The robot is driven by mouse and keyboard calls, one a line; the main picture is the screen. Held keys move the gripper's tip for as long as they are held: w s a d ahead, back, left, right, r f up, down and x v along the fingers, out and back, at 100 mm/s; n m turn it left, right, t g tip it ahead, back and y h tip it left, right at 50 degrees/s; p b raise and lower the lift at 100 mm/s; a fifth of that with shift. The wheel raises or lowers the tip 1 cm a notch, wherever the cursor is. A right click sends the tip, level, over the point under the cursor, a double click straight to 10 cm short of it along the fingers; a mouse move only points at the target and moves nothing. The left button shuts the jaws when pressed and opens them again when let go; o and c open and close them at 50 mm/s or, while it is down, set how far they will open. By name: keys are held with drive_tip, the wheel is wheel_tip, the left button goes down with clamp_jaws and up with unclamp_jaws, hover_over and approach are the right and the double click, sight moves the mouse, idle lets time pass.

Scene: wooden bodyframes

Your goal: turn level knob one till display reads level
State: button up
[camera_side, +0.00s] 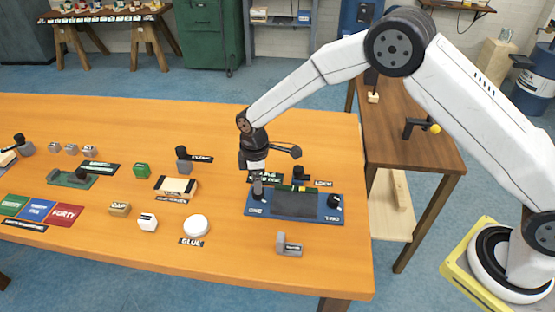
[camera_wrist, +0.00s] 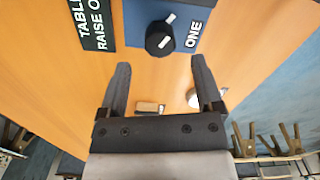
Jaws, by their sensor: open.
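The blue level panel (camera_side: 312,217) lies on the orange table near its right end, with ONE marked at its left and TWO at its right. Knob one (camera_wrist: 160,38), black with a white mark, stands beside the ONE label in the wrist view. Knob two (camera_side: 334,201) is at the panel's right end. A dark grey plate (camera_side: 295,205) fills the panel's middle; I can read no display text. My gripper (camera_wrist: 160,63) is open and empty, pointing down over the panel's left end. Knob one appears ahead of and between the fingertips; contact cannot be told.
A black sign reading TABLE, RAISE (camera_wrist: 92,22) lies beside the panel. A white round glue piece (camera_side: 196,225) and a grey block (camera_side: 289,246) are nearby. Several blocks and labels cover the table's left. The table's far strip is clear.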

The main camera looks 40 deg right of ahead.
drive_tip(key=shift+f, duration=2.5)
clamp_jaws()
